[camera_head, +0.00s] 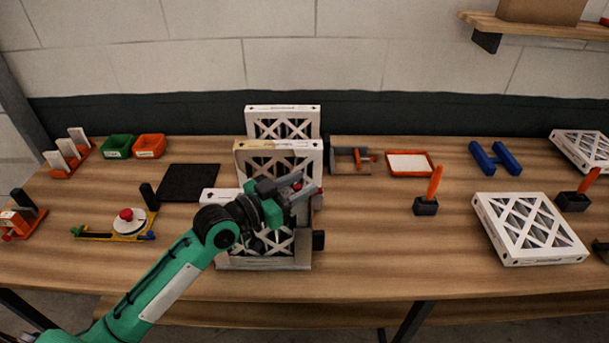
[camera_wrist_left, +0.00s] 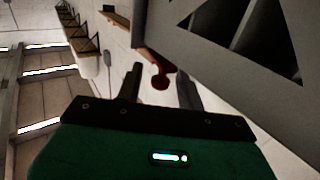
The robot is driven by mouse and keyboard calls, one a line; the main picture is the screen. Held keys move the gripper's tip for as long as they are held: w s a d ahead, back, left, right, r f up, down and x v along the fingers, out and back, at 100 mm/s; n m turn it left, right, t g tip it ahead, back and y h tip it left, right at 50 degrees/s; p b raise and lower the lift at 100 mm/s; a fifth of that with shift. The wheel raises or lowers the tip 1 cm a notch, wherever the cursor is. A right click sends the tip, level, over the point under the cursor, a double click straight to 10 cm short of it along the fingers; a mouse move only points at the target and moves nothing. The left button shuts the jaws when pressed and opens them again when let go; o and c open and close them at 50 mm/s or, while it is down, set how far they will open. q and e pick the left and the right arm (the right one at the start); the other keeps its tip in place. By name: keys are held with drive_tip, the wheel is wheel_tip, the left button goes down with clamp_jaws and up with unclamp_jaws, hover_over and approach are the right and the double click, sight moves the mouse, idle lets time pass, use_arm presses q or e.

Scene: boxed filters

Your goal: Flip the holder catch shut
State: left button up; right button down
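A holder (camera_head: 303,261) stands at the middle front of the table with white-framed filters (camera_head: 278,146) upright in and behind it. A red catch (camera_head: 319,189) shows at the holder's upper right side, partly hidden by my left gripper. My left gripper (camera_head: 300,185) is in front of the filters, with its fingers toward the catch. In the left wrist view the red catch (camera_wrist_left: 160,81) with its round knob lies between the two spread fingers of the left gripper (camera_wrist_left: 160,82). I cannot tell whether they touch it. My right gripper is in neither view.
A black mat (camera_head: 188,182), green bin (camera_head: 118,146) and orange bin (camera_head: 149,146) are left of the holder. A red-rimmed tray (camera_head: 410,163), an orange-handled tool (camera_head: 428,198) and a flat filter (camera_head: 530,230) are to the right. Bare wood lies right of the holder.

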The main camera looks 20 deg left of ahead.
use_arm(q)
drive_tip(key=shift+x, duration=0.8)
drive_tip(key=shift+c, duration=0.5)
clamp_jaws()
drive_tip(key=m+g+h+b, duration=0.1)
drive_tip(key=b, duration=0.4)
drive_tip(key=m+g+h+b, duration=0.1)
drive_tip(key=g+h+b, duration=0.1)
drive_tip(key=b, duration=0.4)
drive_tip(key=shift+w+f+m, duration=0.2)
drive_tip(key=shift+w+m, duration=0.2)
drive_tip(key=shift+a+r+b, duration=0.1)
drive_tip(key=shift+r+b, duration=0.05)
drive_tip(key=shift+b, duration=0.4)
drive_tip(key=shift+s, duration=0.1)
drive_tip(key=shift+o, duration=0.5)
unclamp_jaws()
drive_tip(key=shift+r, duration=0.1)
